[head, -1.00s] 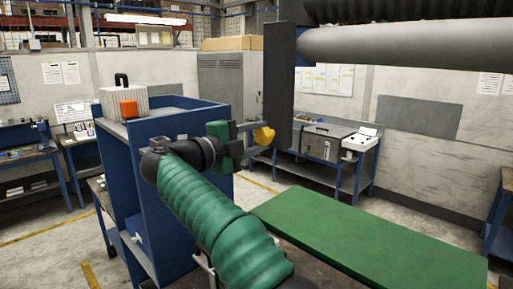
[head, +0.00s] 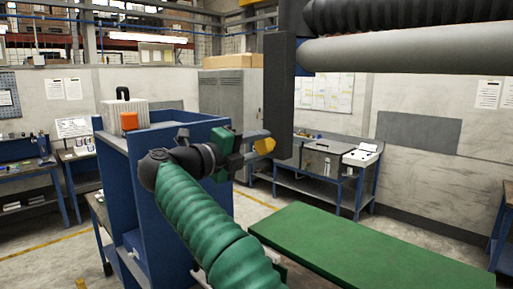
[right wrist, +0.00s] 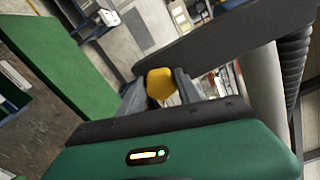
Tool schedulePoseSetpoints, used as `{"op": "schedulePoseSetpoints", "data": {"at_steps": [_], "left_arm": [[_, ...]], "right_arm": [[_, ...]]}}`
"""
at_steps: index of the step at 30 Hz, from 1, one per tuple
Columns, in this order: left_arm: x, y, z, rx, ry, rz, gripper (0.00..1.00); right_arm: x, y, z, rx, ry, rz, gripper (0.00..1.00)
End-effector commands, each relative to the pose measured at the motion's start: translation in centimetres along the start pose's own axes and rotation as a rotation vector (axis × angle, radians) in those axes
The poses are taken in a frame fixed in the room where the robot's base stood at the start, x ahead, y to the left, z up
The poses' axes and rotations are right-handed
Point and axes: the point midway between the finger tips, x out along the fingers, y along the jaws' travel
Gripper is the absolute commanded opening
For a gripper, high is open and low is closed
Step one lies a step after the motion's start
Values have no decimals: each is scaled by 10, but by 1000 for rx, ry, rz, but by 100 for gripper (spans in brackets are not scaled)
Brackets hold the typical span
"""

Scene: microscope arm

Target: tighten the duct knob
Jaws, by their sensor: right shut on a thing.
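The duct knob is a yellow lobed knob (head: 264,146) at the left side of the dark upright plate (head: 279,95), below the grey duct pipe (head: 410,52). My right gripper (head: 258,142) reaches it from the left, with its fingers at the knob. In the right wrist view the knob (right wrist: 160,84) sits between the two grey fingertips of my right gripper (right wrist: 158,88), which is shut on it. The dark plate (right wrist: 215,45) runs just beyond it. The knob's shaft is hidden. My left gripper is not in view.
A blue cabinet (head: 172,138) stands left of my right arm, with a grey box (head: 125,112) and an orange block (head: 129,121) on top. A green bench top (head: 365,250) lies below the plate. A black ribbed hose (head: 400,15) runs above the pipe.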

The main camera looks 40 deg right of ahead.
Motion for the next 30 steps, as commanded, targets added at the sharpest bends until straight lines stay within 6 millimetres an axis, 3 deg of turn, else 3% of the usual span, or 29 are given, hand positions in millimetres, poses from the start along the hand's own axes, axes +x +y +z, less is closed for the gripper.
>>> {"op": "schedulePoseSetpoints", "data": {"at_steps": [5,6,11,19,23,30], "left_arm": [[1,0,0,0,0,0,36],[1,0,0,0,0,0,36],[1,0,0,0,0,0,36],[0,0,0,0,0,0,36],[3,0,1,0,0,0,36],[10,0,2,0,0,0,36]], "right_arm": [[0,7,0,-7,6,11,0],[0,7,0,-7,6,11,41],[0,6,0,-6,4,9,62],[0,3,0,-3,2,6,62],[-10,4,0,-2,-1,6,62],[-72,5,2,-2,-5,8,62]]}}
